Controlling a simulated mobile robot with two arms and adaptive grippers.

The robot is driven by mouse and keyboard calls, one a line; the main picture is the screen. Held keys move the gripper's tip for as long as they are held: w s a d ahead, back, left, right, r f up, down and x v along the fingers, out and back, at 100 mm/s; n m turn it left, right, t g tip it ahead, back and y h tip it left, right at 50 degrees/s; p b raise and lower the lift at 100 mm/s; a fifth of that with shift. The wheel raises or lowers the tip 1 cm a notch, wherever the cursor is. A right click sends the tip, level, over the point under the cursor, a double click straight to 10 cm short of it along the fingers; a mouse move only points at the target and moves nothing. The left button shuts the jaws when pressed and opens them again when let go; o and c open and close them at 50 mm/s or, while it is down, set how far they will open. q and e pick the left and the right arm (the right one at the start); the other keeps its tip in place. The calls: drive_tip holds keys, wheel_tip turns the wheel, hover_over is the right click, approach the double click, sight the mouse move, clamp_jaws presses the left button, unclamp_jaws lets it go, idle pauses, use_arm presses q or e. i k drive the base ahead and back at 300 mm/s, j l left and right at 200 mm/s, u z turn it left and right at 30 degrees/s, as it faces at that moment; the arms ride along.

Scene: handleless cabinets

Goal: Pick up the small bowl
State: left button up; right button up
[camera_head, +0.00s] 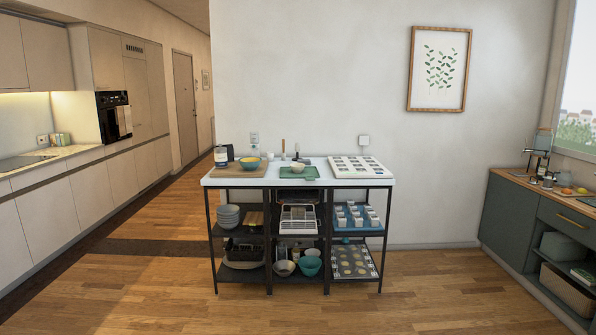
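Several bowls are in view, and I cannot tell for sure which is the small bowl. A small pale bowl (298,167) is on the white top of the shelf table, at the green mat (309,174). A teal bowl with something yellow in it (250,163) stands on the wooden board (228,171) to its left. On the bottom shelf are a cream bowl (284,268) and a teal bowl (310,266). Neither gripper is in view.
The dark-framed shelf table (345,182) stands against the wall. Stacked bowls (228,216), a blue tray (341,225) and a muffin tin (352,262) fill its shelves. Wooden floor (330,312) before it is clear. A dark counter (515,225) stands at right.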

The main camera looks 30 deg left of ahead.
sight(297, 168)
drive_tip(key=i+j+u, duration=0.35)
drive_tip(key=i+j, duration=0.3)
drive_tip(key=j, duration=0.25)
drive_tip(key=i+j+u, duration=0.35)
drive_tip(key=i+j, duration=0.35)
drive_tip(key=i+j+u, duration=0.35)
drive_tip(key=i+j, duration=0.2)
drive_tip(key=i, duration=0.25)
drive_tip(key=i+l, duration=0.3)
drive_tip(key=l, duration=0.15)
drive_tip(key=i+l, duration=0.65)
drive_tip(key=l, duration=0.3)
